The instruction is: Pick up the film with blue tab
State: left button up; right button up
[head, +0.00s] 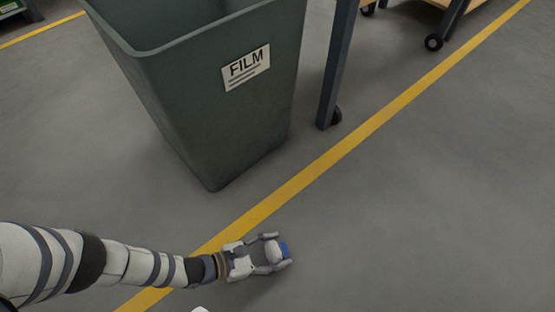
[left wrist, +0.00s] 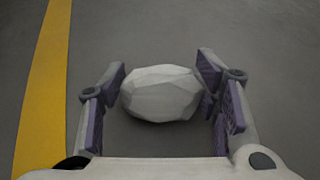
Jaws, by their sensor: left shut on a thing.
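The film with blue tab (head: 273,251) is a whitish crumpled lump, with its blue tab (head: 285,249) showing at the right end in the head view. My left gripper (head: 279,252) is shut on it, with a finger on either side. In the left wrist view the pale, faceted film (left wrist: 160,93) sits between the purple-padded fingers of my left gripper (left wrist: 164,90); the blue tab is hidden there. The grey floor lies beneath; I cannot tell exactly how high the film is above it. My right gripper is not in view.
A tall dark green bin (head: 205,95) with a FILM label (head: 246,67) stands beyond the yellow floor line (head: 330,158). A wheeled cart (head: 447,20) is at the top right. The floor at right is clear.

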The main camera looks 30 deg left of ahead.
aim_at(275, 248)
pick_arm(q)
jog(key=r+p, duration=0.3)
jog(key=r, duration=0.1)
jog(key=r+p, duration=0.3)
jog(key=r, duration=0.1)
jog(key=shift+w+r+p, duration=0.2)
jog(key=shift+r+p, duration=0.1)
jog(key=shift+p, duration=0.05)
notch_tip(275, 248, up, 19)
jog(key=p, duration=1.3)
jog(key=shift+s+r, duration=0.2)
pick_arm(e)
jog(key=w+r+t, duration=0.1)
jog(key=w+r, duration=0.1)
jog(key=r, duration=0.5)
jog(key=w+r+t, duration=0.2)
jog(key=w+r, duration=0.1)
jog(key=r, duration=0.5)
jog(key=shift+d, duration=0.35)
